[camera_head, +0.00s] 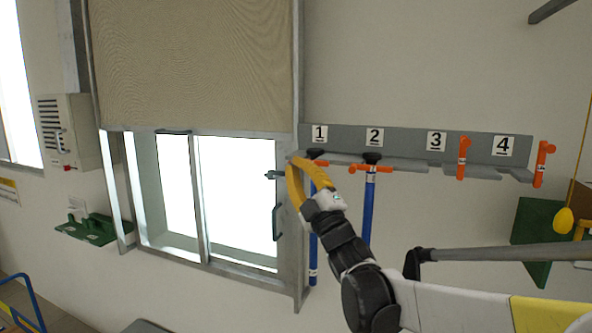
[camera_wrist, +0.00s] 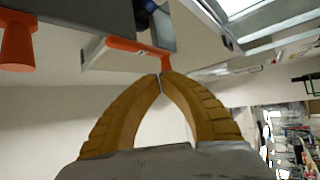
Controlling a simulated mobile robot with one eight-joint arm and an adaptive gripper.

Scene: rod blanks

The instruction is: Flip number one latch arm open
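The number one latch arm (camera_head: 319,162) is an orange bar lying across the front of the rack's first slot, below the label 1 (camera_head: 319,134). In the wrist view the orange latch arm (camera_wrist: 130,45) runs sideways and ends in a short downward tab. My gripper (camera_head: 293,160) has yellow fingers and is at the left end of this latch. In the wrist view my gripper's fingertips (camera_wrist: 161,79) meet right at the tab. I cannot tell whether the tab is between them. A blue rod (camera_head: 313,225) hangs at slot one, partly behind my gripper.
The grey rack (camera_head: 405,142) has slots numbered to 4. The number two latch (camera_head: 371,168) lies across its rod (camera_head: 368,205); latches three (camera_head: 462,158) and four (camera_head: 543,163) stand vertical. The window frame (camera_head: 298,220) is close on the left. A green bracket (camera_head: 538,235) is at right.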

